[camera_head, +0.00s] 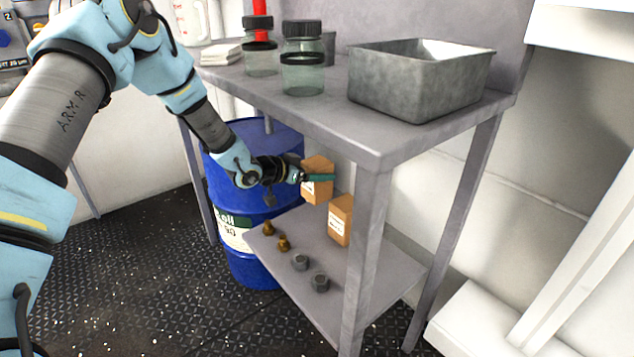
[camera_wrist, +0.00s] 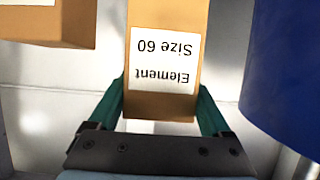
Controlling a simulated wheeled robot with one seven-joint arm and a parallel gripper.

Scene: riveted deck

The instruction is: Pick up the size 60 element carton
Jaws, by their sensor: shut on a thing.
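The size 60 element carton (camera_wrist: 165,55) is an orange-brown box with a white label, which reads "Element Size 60" upside down in the wrist view. It also shows in the head view (camera_head: 318,188), at the lower shelf of the grey table. My gripper (camera_head: 318,178) is shut on this carton, with a green finger on each side of it in the wrist view (camera_wrist: 160,108). I cannot tell whether the carton touches the shelf. A second orange-brown carton (camera_head: 341,222) stands on the shelf to its right; its label is too small to read.
Several small brown and grey fittings (camera_head: 300,262) stand along the front of the lower shelf (camera_head: 375,285). A blue drum (camera_head: 250,262) stands left of the shelf. The table top (camera_head: 330,118) overhangs the cartons and bears jars and a metal bin (camera_head: 415,90). A table leg (camera_head: 366,250) stands in front.

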